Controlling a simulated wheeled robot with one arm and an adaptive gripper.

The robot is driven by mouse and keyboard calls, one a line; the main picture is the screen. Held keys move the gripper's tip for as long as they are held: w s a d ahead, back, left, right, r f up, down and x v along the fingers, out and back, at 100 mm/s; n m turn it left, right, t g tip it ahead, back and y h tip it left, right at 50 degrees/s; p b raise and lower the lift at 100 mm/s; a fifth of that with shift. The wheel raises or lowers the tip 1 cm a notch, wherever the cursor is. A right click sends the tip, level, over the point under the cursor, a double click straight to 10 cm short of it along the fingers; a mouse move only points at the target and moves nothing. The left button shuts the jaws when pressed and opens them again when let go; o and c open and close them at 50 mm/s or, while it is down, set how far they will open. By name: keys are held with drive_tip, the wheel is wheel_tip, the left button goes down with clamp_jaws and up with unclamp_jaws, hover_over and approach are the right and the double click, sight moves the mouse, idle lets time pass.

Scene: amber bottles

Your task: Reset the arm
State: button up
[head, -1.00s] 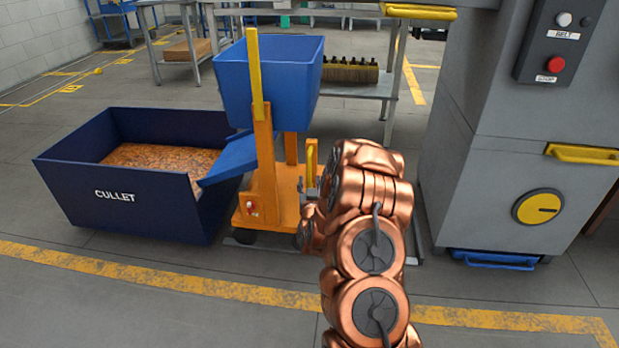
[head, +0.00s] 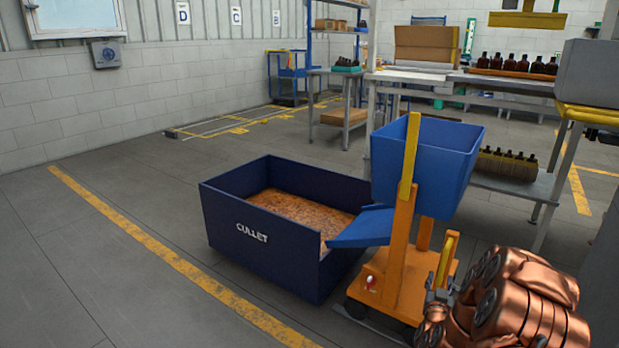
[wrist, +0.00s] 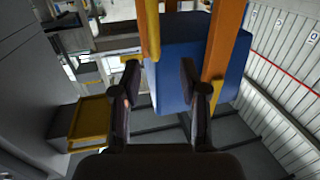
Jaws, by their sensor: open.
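My copper arm (head: 525,300) shows at the lower right of the head view, folded beside the orange cart. My gripper (wrist: 155,95) shows in the wrist view with its two dark fingers spread apart and nothing between them. Beyond the fingers are a yellow bar (wrist: 151,30) and the blue hopper (wrist: 185,75). In the head view the gripper end is small and partly merged with the cart, so its exact distance from the cart cannot be told.
The orange cart (head: 397,280) carries a blue hopper (head: 425,160) with a chute over the dark blue CULLET bin (head: 250,240). Tables with amber bottles (head: 510,63) stand behind. The floor (head: 110,260) at the left is clear.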

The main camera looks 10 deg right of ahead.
drive_tip(key=w+a+r+n+g+y+p, duration=0.1)
drive_tip(key=a+r+n+g+y+p, duration=0.15)
drive_tip(key=a+r+y+p, duration=0.7)
drive_tip(key=s+a+r+n+g+p, duration=0.2)
drive_tip(key=s+a+r+g+p, duration=0.35)
drive_tip(key=a+r, duration=0.55)
drive_tip(key=s+a+r+g+p, duration=0.2)
drive_tip(key=s+r+p, duration=0.3)
drive_tip(key=s, duration=0.8)
drive_tip(key=s+a+r+n+g+p, duration=0.1)
drive_tip(key=s+a+r+g+p, duration=0.2)
drive_tip(key=s+r+p, duration=0.3)
drive_tip(key=s+a+r+g+p, duration=0.3)
drive_tip(key=s+r, duration=1.1)
drive_tip(key=s, duration=0.6)
drive_tip(key=g+p, duration=0.1)
drive_tip(key=p, duration=0.1)
drive_tip(key=shift+s+n+p, duration=0.25)
drive_tip(key=shift+n+p, duration=0.1)
drive_tip(key=shift+p, duration=0.05)
